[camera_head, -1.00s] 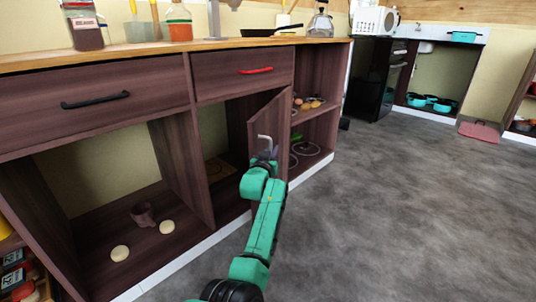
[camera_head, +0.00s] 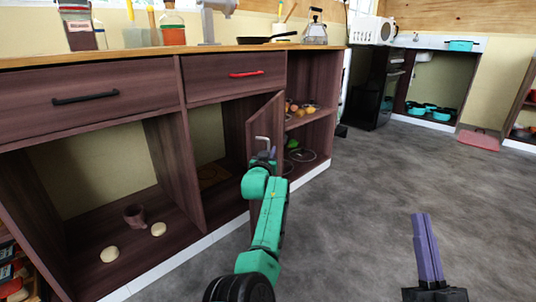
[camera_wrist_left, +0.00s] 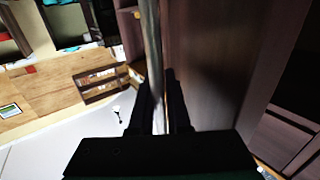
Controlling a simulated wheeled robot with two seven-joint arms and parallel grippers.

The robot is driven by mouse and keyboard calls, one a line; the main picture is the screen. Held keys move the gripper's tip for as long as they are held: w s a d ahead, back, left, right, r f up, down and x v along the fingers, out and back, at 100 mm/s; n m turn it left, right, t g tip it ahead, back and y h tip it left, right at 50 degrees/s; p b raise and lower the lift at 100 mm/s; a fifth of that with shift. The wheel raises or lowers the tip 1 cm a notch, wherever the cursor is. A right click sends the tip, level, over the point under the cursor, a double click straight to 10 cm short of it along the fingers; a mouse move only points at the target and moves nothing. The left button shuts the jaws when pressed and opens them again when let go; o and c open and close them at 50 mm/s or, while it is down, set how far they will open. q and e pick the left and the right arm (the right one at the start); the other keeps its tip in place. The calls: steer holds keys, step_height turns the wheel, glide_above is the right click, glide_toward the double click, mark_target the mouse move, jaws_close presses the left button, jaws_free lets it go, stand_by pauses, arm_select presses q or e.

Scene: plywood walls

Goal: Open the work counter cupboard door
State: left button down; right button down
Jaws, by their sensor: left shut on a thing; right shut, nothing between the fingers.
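The cupboard door (camera_head: 268,117) is a dark brown wooden panel below the drawer with the red handle, and it stands partly open. Its light metal handle (camera_head: 263,139) shows at the tip of my left gripper (camera_head: 264,155). In the left wrist view the handle bar (camera_wrist_left: 152,45) runs between the fingers of my left gripper (camera_wrist_left: 158,105), which is shut on it. The door panel (camera_wrist_left: 205,60) fills the middle right there. My right gripper (camera_head: 425,245) has purple fingers shut together, empty, over the floor at the lower right.
The counter (camera_head: 150,54) carries jars and a pan (camera_head: 268,39). A cup (camera_head: 135,214) and two pale round items lie in the open left compartment. Open shelves with food stand right of the door. The grey floor (camera_head: 370,185) is clear in the middle.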

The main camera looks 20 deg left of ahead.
arm_select(q)
steer(key=shift+r, duration=0.1)
arm_select(e)
steer(key=shift+s+r, duration=0.1)
steer(key=shift+r, duration=0.2)
arm_select(q)
steer(key=c, duration=1.2)
jaws_free()
